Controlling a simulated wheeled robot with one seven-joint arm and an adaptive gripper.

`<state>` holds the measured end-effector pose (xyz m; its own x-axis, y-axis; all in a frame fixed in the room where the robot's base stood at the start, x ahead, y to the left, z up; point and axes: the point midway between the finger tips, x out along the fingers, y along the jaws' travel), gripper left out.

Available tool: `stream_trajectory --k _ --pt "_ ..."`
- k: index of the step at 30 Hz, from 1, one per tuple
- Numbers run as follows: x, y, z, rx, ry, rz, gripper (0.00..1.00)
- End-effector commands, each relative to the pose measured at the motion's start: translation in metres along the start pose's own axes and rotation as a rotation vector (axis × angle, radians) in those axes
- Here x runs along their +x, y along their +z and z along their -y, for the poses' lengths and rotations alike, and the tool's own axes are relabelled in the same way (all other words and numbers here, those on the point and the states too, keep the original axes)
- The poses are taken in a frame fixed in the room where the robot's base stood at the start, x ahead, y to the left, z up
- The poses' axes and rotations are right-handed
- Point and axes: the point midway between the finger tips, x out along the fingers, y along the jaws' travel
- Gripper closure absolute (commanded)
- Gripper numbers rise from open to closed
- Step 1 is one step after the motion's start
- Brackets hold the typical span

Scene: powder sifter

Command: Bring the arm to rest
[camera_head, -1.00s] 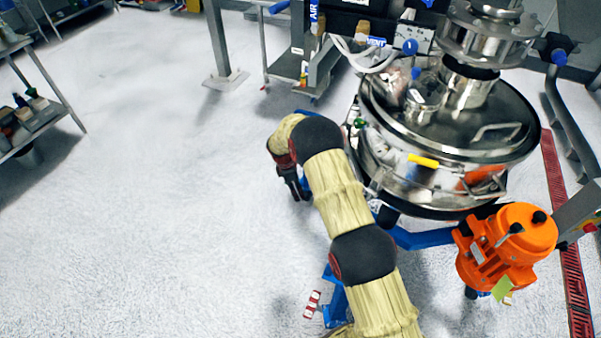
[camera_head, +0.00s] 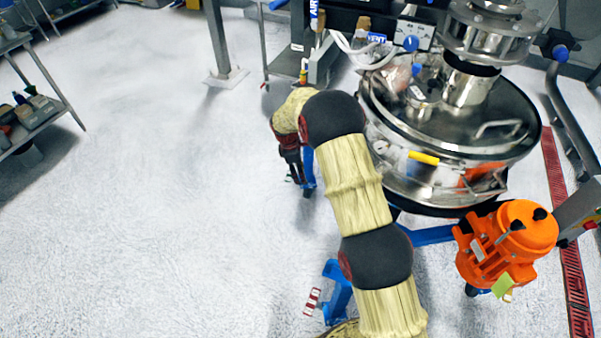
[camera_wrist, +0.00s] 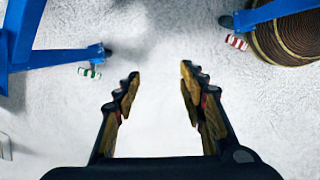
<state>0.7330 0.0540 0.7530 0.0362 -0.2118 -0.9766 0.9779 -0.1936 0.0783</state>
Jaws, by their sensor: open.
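My gripper (camera_wrist: 160,95) is open and empty in the wrist view, with bare floor between its two fingers. In the head view my gripper (camera_head: 295,172) hangs down at the end of my arm, just left of the steel sifter (camera_head: 450,130). My arm runs up from the bottom of the picture and bends at its far end. The fingertips are small and partly dark in the head view.
Blue frame legs (camera_wrist: 60,57) stand on both sides in the wrist view. An orange motor (camera_head: 507,248) sits in front of the sifter at the right. A shelf rack (camera_head: 40,110) stands far left. The white floor (camera_head: 150,220) at the left is clear.

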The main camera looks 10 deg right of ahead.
Motion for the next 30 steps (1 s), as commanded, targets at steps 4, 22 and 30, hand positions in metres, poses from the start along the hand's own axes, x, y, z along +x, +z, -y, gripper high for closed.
stream_trajectory --k 4,22,30 --pt "0.0 0.0 0.0 -0.001 0.0 0.0 0.59" --pt "0.007 0.015 0.077 0.439 -0.136 0.038 0.59" --pt "-0.052 0.043 0.123 0.667 -0.169 0.036 0.59"
